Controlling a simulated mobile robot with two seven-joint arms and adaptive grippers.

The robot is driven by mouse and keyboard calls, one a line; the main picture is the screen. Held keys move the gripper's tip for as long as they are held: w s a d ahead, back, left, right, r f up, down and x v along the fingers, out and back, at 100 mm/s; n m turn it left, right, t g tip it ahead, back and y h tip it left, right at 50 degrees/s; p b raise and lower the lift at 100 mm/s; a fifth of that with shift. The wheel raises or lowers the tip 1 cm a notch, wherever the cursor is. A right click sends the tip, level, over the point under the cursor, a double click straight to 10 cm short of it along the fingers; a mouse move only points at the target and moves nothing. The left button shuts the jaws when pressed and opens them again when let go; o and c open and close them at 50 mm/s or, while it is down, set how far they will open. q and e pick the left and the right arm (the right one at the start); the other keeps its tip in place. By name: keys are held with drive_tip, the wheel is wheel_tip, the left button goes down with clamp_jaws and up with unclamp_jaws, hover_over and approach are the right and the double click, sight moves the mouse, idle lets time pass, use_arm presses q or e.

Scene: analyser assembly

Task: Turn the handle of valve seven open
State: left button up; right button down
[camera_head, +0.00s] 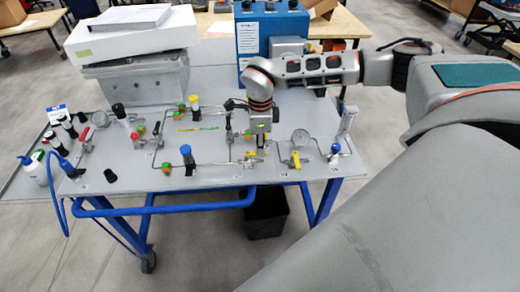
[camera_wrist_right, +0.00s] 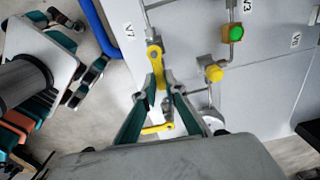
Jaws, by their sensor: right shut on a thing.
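The valve with the yellow handle (camera_wrist_right: 154,52) stands beside the V7 label (camera_wrist_right: 129,32) in the right wrist view. It sits on a metal pipe, and the handle runs from its pivot down between my fingers. My right gripper (camera_wrist_right: 161,82) is shut on this handle, with one finger on each side of it. In the head view my right gripper (camera_head: 260,138) reaches down to the front part of the panel and mostly hides the handle. My left gripper is not in view.
The grey panel (camera_head: 120,178) carries pipes and several other valves. A green knob (camera_wrist_right: 236,33) and a yellow knob (camera_wrist_right: 214,73) are close by. A blue box (camera_head: 270,35) stands behind.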

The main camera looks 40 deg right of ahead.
drive_tip(key=shift+w+d+r+n, duration=0.1)
drive_tip(key=shift+w+n, duration=0.15)
drive_tip(key=shift+n, duration=0.25)
drive_tip(key=c, duration=2.1)
unclamp_jaws()
wheel_tip(320, 180, up, 12)
drive_tip(key=shift+s, duration=0.1)
